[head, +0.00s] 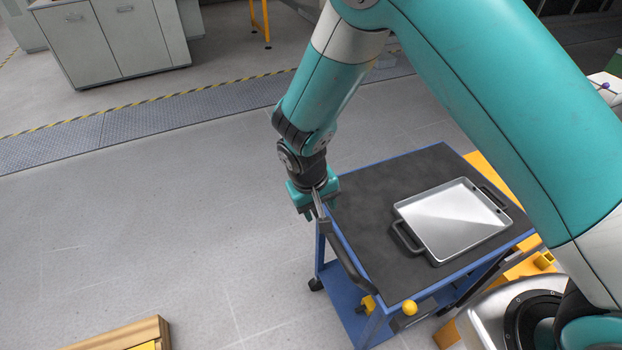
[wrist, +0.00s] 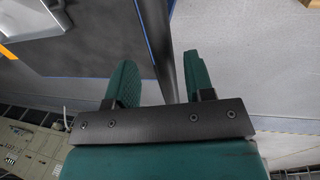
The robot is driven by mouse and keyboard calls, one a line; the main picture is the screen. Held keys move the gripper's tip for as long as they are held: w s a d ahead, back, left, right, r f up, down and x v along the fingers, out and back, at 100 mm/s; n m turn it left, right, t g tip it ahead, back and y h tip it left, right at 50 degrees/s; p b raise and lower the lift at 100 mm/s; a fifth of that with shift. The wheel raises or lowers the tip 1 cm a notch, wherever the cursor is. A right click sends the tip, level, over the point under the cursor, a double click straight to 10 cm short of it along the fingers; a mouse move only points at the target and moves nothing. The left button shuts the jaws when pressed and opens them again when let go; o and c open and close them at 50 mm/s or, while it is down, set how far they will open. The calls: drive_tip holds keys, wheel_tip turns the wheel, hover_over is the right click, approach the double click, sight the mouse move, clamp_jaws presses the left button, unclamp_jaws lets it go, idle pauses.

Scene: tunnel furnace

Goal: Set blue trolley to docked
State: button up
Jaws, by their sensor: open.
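The blue trolley (head: 430,160) stands at centre right in the head view, with a blue frame and a dark top. Its dark handle bar (head: 350,262) runs along the left side; in the wrist view the bar (wrist: 163,45) reaches down between my fingers. My gripper (head: 313,212) is open at the far end of that handle. In the wrist view its green fingers (wrist: 160,78) stand apart on either side of the bar, not visibly closed on it. The trolley's blue edge also shows in the wrist view. My arm hides part of the trolley's right surroundings.
A silver tray (head: 455,222) with dark handles lies on the trolley top. Yellow parts (head: 486,168) show behind the trolley's right side. A wooden box (head: 135,336) is at bottom left.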

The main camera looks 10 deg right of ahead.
wheel_tip(320, 180, up, 16)
drive_tip(key=a+b, duration=0.2)
drive_tip(key=a, duration=0.1)
drive_tip(key=shift+s+f, duration=0.25)
drive_tip(key=shift+s, duration=0.1)
drive_tip(key=s+d+r+n+y, duration=0.2)
drive_tip(key=s+r, duration=0.3)
drive_tip(key=s, duration=0.5)
drive_tip(key=s+d+r+n+y, duration=0.2)
drive_tip(key=s+d+r+y, duration=0.2)
drive_tip(key=s, duration=0.6)
drive_tip(key=shift+d+r+n, duration=0.4)
drive_tip(key=shift+d+r, duration=0.05)
drive_tip(key=shift+r, duration=0.05)
drive_tip(key=shift+w, duration=0.1)
